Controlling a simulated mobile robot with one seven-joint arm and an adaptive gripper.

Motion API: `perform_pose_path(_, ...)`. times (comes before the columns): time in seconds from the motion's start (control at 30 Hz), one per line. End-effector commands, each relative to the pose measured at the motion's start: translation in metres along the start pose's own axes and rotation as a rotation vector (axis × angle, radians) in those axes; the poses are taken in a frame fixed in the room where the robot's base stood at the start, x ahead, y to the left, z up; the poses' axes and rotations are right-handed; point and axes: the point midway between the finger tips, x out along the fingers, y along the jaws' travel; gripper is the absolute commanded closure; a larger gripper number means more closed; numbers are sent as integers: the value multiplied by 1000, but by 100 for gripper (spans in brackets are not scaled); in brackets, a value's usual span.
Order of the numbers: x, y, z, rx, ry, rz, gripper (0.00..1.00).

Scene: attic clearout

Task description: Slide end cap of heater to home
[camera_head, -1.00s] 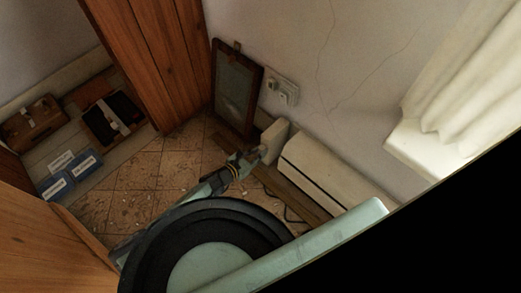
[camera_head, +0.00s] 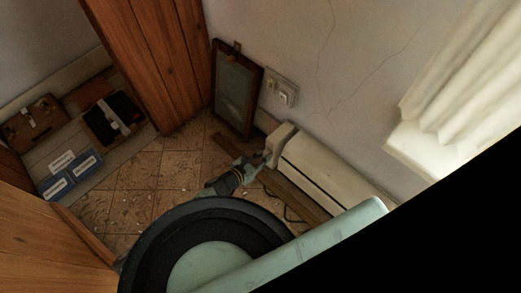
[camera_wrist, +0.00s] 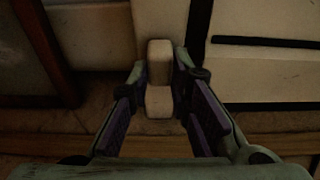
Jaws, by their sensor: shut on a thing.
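The heater (camera_head: 330,172) is a long cream box low along the wall, running down to the right. Its cream end cap (camera_head: 281,140) stands upright at the heater's left end. My gripper (camera_head: 268,159) is at the cap's front face. In the wrist view, my gripper (camera_wrist: 160,100) is shut on a pale tab (camera_wrist: 159,75) in front of the cap (camera_wrist: 177,25). The heater body (camera_wrist: 265,75) is just right of the cap there, with a narrow dark line between them. I cannot tell whether they touch.
A dark wood-framed panel (camera_head: 236,88) leans on the wall left of the cap. A wall socket (camera_head: 284,93) is above. A wooden strip (camera_head: 294,195) lies along the heater's front. Tiled floor (camera_head: 140,172) is open to the left. A curtain (camera_head: 455,90) hangs at right.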

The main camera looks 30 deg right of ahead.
Motion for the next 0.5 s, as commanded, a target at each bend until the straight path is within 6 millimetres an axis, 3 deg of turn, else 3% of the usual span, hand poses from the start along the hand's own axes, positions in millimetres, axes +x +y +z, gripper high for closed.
perform_pose_path(0.5, -1, -10, -1, -1, 3, 0, 100)
